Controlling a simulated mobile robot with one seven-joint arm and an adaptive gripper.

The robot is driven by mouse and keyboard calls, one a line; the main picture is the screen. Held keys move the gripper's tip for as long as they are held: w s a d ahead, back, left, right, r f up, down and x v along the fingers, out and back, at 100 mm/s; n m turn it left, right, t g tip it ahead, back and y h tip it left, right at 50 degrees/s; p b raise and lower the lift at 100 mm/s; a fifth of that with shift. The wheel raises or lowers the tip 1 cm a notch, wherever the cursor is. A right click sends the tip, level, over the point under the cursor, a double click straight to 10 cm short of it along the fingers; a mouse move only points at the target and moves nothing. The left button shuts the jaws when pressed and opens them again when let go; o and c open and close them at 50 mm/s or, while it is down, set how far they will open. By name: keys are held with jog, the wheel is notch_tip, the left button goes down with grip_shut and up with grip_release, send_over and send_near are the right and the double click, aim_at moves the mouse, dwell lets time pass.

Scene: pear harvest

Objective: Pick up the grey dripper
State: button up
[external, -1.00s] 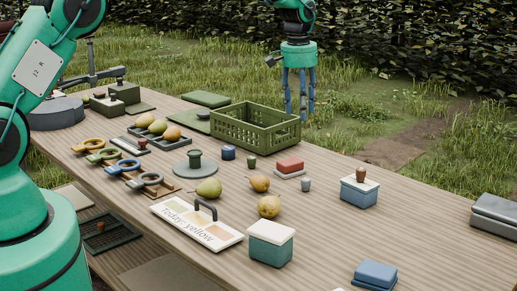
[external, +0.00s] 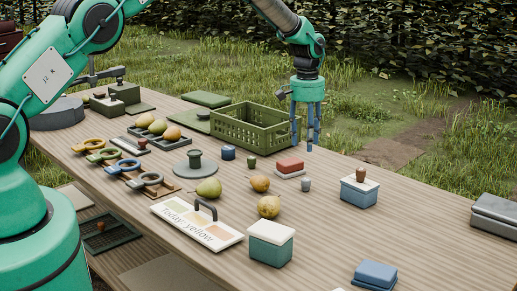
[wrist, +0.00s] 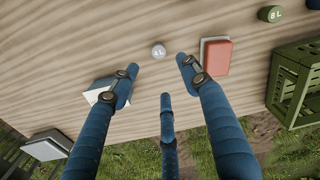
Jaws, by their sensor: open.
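The grey dripper (external: 305,184) is a small grey piece standing on the wooden table, in front of the red block. In the wrist view the dripper (wrist: 158,50) shows a "4 L" mark on its top, just beyond the gap between my fingertips. My gripper (external: 306,144) has blue fingers pointing down, over the far edge of the table to the right of the green crate. In the wrist view my gripper (wrist: 158,72) has its fingers spread apart with nothing between them. It is apart from the dripper.
A red block (external: 290,166) on a pale base lies beside the dripper. A small green piece (wrist: 270,14) marked "8 L", a green crate (external: 262,138) and a blue box with a brown knob (external: 359,192) stand around. Pears (external: 269,206) lie nearby.

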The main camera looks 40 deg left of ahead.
send_over(306, 179)
notch_tip(306, 179, down, 8)
jog(key=shift+a+f, duration=0.15)
dwell(0.3)
jog(key=shift+f, duration=0.15)
jog(key=shift+f+b, duration=0.3)
jog(key=shift+f, duration=2.2)
jog(key=c, duration=0.9)
